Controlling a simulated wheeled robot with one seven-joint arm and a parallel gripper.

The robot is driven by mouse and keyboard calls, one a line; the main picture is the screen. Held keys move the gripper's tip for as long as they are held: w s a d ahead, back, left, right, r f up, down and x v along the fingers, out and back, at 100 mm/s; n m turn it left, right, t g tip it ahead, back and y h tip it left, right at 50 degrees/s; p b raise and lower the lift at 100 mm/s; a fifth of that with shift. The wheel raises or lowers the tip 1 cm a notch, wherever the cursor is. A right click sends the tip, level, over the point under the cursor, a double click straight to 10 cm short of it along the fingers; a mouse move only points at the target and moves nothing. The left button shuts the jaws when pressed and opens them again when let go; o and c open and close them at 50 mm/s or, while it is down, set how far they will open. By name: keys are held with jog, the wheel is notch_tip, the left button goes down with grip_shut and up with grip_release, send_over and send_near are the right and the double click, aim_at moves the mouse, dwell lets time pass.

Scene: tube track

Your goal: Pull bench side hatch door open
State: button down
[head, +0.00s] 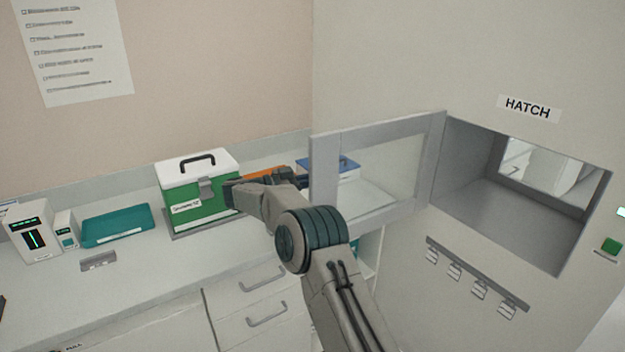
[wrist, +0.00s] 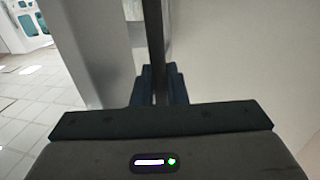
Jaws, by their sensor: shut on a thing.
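The hatch door (head: 428,165), a grey frame around a clear pane, stands swung well out from the wall in the head view. It hangs on the left side of the hatch opening (head: 520,205), which is uncovered. My gripper (head: 300,182) is at the door's free left edge, partly hidden by my arm and the frame. In the wrist view my gripper (wrist: 160,88) has its two dark fingers closed around a dark upright bar (wrist: 157,40), which looks like the door's handle. The handle cannot be made out in the head view.
A green box with a white lid (head: 208,187) stands on the bench (head: 150,285) close to my wrist. A teal tray (head: 117,225) and small devices (head: 32,238) lie farther left. A hook rail (head: 475,275) is below the hatch. Tiled floor (wrist: 40,95) shows clear.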

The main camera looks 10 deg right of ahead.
jog(key=shift+d+r, duration=0.2)
jog(key=shift+d, duration=0.05)
jog(key=c, duration=1.8)
grip_release()
jog(key=shift+a+f, duration=0.15)
jog(key=shift+a, duration=0.25)
jog(key=b+v, duration=0.2)
jog(key=v, duration=1.1)
